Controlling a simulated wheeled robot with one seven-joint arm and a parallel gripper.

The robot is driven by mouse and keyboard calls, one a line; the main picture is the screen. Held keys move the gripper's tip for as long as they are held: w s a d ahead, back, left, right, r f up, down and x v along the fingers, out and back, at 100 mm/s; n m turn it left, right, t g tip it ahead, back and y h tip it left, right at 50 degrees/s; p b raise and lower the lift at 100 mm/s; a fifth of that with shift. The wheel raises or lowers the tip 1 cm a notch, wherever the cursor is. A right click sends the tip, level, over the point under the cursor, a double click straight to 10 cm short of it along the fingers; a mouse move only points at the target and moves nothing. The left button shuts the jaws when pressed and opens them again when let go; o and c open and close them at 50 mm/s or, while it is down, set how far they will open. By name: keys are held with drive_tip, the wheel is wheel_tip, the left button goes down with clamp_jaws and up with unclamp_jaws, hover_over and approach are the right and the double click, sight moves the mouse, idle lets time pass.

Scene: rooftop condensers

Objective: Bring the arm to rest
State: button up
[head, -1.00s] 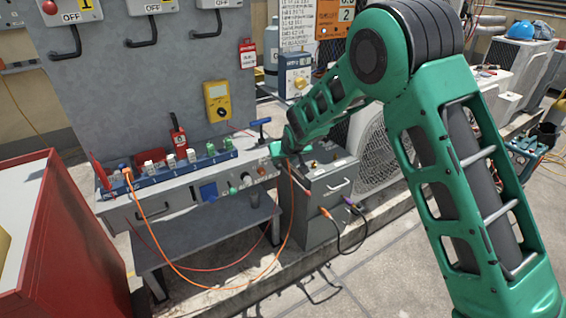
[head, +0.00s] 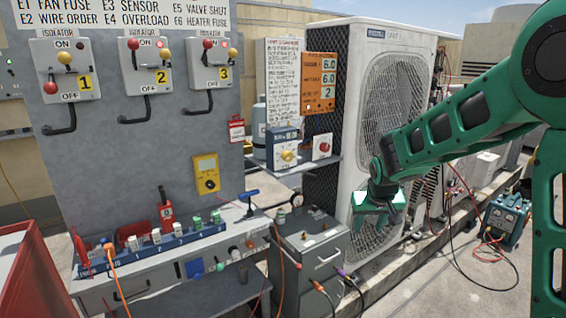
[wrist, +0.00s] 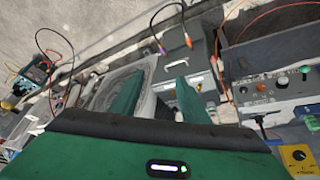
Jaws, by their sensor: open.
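My green arm reaches in from the right in the head view. My gripper (head: 378,212) hangs in front of the large condenser unit (head: 372,75), right of the grey drawer cabinet (head: 318,262). It is empty. In the wrist view my gripper (wrist: 152,95) shows two green fingers spread well apart. The grey cabinet (wrist: 190,62) lies beyond the fingers in that view.
A workbench (head: 150,278) with a blue fuse rail (head: 155,250) stands at the left, under a panel with three isolators (head: 140,65). A yellow meter (head: 206,174) is on the panel. A red cabinet (head: 25,265) is at the left edge. Cables trail on the right floor.

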drive_tip(key=s+d+r+m+g, duration=0.1)
drive_tip(key=s+d, duration=0.4)
drive_tip(key=s, duration=0.5)
drive_tip(key=s+d+r+m+g, duration=0.1)
drive_tip(key=s+d, duration=0.4)
drive_tip(key=s, duration=0.5)
drive_tip(key=s+d+r+m+g, duration=0.2)
drive_tip(key=s+d, duration=0.4)
drive_tip(key=s, duration=0.4)
drive_tip(key=shift+r+m, duration=0.25)
drive_tip(key=shift+m, duration=0.05)
drive_tip(key=shift+m+g+y, duration=0.4)
drive_tip(key=shift+m+g, duration=0.2)
drive_tip(key=s, duration=1)
drive_tip(key=shift+s+a+f, duration=0.2)
drive_tip(key=shift+s+f, duration=0.15)
drive_tip(key=shift+c, duration=0.2)
drive_tip(key=shift+s, duration=0.35)
drive_tip(key=shift+c, duration=1)
drive_tip(key=shift+s, duration=0.1)
